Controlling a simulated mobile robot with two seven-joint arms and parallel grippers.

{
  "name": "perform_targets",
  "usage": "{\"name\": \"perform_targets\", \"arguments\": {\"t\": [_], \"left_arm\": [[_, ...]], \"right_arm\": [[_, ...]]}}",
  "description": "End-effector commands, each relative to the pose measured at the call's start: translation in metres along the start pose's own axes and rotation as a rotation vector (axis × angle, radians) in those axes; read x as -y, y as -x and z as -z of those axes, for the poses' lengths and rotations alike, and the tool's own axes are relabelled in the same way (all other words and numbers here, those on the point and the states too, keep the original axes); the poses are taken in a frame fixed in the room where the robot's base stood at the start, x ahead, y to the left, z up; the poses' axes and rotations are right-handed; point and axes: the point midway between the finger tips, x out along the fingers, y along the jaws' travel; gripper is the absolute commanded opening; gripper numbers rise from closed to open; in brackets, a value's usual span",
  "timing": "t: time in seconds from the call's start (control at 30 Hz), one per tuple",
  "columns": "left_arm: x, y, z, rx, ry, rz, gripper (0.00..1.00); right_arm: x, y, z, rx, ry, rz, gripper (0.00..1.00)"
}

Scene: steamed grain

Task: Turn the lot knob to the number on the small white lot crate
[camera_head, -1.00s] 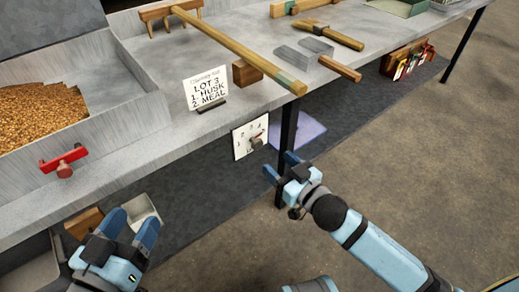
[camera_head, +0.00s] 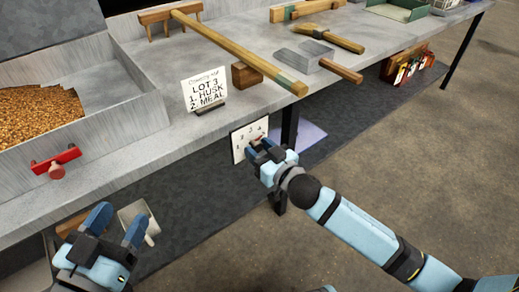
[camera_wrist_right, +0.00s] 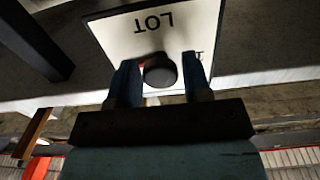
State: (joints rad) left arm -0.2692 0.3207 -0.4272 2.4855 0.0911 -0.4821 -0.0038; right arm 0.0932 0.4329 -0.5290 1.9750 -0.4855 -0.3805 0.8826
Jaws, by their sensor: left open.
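The lot knob (camera_wrist_right: 160,72) is a dark round knob on a white plate (camera_head: 240,136) marked LOT, on the table's front side. In the right wrist view it sits between the fingers of my right gripper (camera_wrist_right: 160,84), one on each side, with narrow gaps that look open. In the head view my right gripper (camera_head: 266,148) covers most of the knob. My left gripper (camera_head: 117,225) is open and empty at the lower left. A small white container (camera_head: 129,213) lies behind it, partly hidden; I cannot read a number on it or confirm it is the lot crate.
HUSK, 2. MEAL. A red handle (camera_head: 56,161) sticks out at the left. A table leg (camera_head: 289,125) stands right of the plate.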

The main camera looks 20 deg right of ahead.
Motion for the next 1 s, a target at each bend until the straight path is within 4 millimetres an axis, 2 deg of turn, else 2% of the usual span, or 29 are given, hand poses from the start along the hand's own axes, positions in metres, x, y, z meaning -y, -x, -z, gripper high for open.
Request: {"name": "perform_targets", "arguments": {"t": [0.03,0.1,0.13,0.57,1.0], "left_arm": [[0.0,0.0,0.0,0.001,0.001,0.0,0.6],[0.0,0.0,-0.001,0.002,0.003,0.001,0.6],[-0.001,0.001,-0.001,0.002,0.005,0.001,0.6],[-0.005,0.002,0.005,0.022,0.063,0.001,0.6],[-0.023,0.011,0.005,0.148,0.28,-0.01,0.6]], "right_arm": [[0.0,0.0,0.0,0.0,0.0,0.0,0.33],[0.0,0.0,0.0,0.0,0.0,0.0,0.17],[0.0,0.0,0.0,0.0,0.0,0.0,0.12],[0.0,0.0,0.002,0.001,0.077,0.0,0.12],[-0.001,0.0,0.004,0.002,0.44,-0.001,0.12]]}}
